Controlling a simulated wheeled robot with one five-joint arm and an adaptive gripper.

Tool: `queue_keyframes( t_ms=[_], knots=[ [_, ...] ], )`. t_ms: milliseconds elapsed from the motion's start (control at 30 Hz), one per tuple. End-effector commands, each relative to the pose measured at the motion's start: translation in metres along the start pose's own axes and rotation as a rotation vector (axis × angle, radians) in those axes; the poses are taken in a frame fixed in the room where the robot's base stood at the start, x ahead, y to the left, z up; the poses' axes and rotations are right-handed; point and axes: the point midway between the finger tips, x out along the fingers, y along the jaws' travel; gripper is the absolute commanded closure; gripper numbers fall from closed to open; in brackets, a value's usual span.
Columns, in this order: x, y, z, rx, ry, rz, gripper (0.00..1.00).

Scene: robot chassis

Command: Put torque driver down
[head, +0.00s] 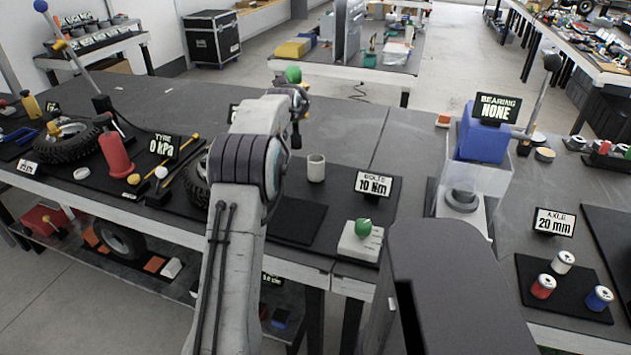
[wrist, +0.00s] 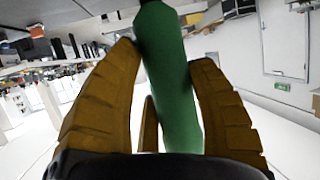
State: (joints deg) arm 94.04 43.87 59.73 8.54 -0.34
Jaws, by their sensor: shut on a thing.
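My gripper (wrist: 165,58) has its yellow fingers on both sides of a green handle, which I take to be the torque driver (wrist: 168,85), and is shut on it. In the head view the driver's green end (head: 293,74) shows at the top of my gripper (head: 298,98), which is raised above the grey bench. The wrist view is tilted and shows no bench surface close under the driver.
On the bench (head: 345,125) stand a pale cup (head: 316,168), a "10 Nm" sign (head: 374,186) and a white block (head: 358,243) with a green knob (head: 363,227). Tyres and a red bottle (head: 115,152) stand left; a blue block (head: 483,136) right. The bench's back middle is clear.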

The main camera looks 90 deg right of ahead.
Motion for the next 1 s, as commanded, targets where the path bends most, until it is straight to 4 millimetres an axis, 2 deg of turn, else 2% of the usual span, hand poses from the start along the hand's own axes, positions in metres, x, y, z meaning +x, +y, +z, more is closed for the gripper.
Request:
queue_keyframes(
  t_ms=[33, 100, 300, 700, 1000],
  knots=[
    [0.004, 0.014, 0.0, 0.007, 0.01, 0.017, 0.84],
    [0.009, 0.028, 0.001, 0.014, 0.009, 0.035, 0.84],
    [0.016, 0.052, 0.007, 0.026, 0.007, 0.065, 0.84],
    [0.036, 0.058, 0.054, 0.029, 0.006, 0.072, 0.84],
    [0.041, 0.058, 0.065, 0.029, 0.008, 0.072, 0.84]
  ],
)
